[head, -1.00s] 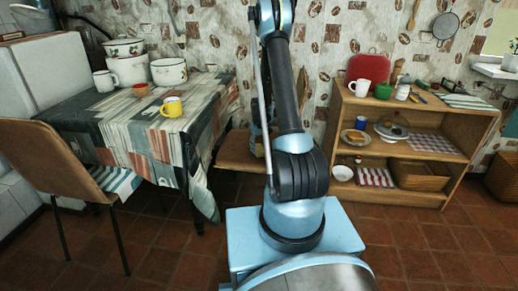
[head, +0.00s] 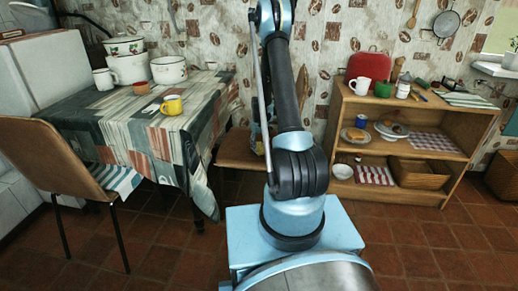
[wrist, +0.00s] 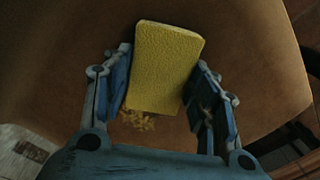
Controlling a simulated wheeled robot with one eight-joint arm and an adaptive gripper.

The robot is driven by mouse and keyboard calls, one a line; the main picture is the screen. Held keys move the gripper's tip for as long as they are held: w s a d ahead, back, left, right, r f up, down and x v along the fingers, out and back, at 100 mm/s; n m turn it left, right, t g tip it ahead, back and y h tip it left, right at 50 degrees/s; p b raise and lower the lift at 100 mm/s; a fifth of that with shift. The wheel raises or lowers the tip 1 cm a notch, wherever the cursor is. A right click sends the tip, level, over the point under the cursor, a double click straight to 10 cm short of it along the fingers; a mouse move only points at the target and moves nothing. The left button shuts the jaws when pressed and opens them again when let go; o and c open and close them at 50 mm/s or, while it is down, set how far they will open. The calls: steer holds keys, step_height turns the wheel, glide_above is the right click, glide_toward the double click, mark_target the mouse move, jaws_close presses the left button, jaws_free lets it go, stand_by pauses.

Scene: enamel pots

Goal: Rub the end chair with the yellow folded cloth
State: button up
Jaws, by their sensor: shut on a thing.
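The yellow folded cloth (wrist: 165,65) is a thick block between the two blue fingers of my gripper (wrist: 160,92) in the wrist view. My gripper is shut on it. Below the cloth is the brown seat of the end chair (wrist: 60,80), with a patch of yellowish crumbs (wrist: 137,121) beside the cloth's near edge. I cannot tell whether the cloth touches the seat. In the head view the chair's seat (head: 236,153) shows by the table's right side, partly hidden behind my arm, which also mostly hides my gripper.
Another brown chair (head: 55,160) is at front left. A wooden shelf (head: 400,165) with dishes and baskets stands right. Tiled floor is open at front right.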

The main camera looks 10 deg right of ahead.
mark_target(257, 144)
steer(key=shift+w+d, duration=0.5)
steer(key=shift+w, duration=1.1)
steer(key=shift+w+d, duration=0.45)
steer(key=shift+w, duration=1.2)
steer(key=shift+w+d, duration=0.5)
steer(key=shift+w, duration=1.1)
steer(key=shift+w+a+f, duration=0.1)
steer(key=shift+w+a, duration=0.1)
steer(key=shift+a, duration=0.8)
steer(key=shift+s+a, duration=0.35)
steer(key=shift+s, duration=0.85)
steer(key=shift+s+a, duration=0.4)
steer(key=shift+s, duration=0.85)
steer(key=shift+s+a, duration=0.35)
steer(key=shift+s, duration=0.85)
steer(key=shift+s+a, duration=0.3)
steer(key=shift+s, duration=0.65)
steer(key=shift+s+a, duration=0.25)
steer(key=shift+s, duration=0.65)
steer(key=shift+w+a, duration=0.2)
steer(key=shift+a, duration=0.3)
steer(key=shift+w+a, duration=0.15)
steer(key=shift+a, duration=0.35)
steer(key=shift+w+d, duration=0.6)
steer(key=shift+w, duration=1.25)
steer(key=shift+w+d, duration=0.55)
steer(key=shift+w, duration=1.25)
steer(key=shift+w+d, duration=0.6)
steer(key=shift+w, duration=1.25)
steer(key=shift+f, duration=0.1)
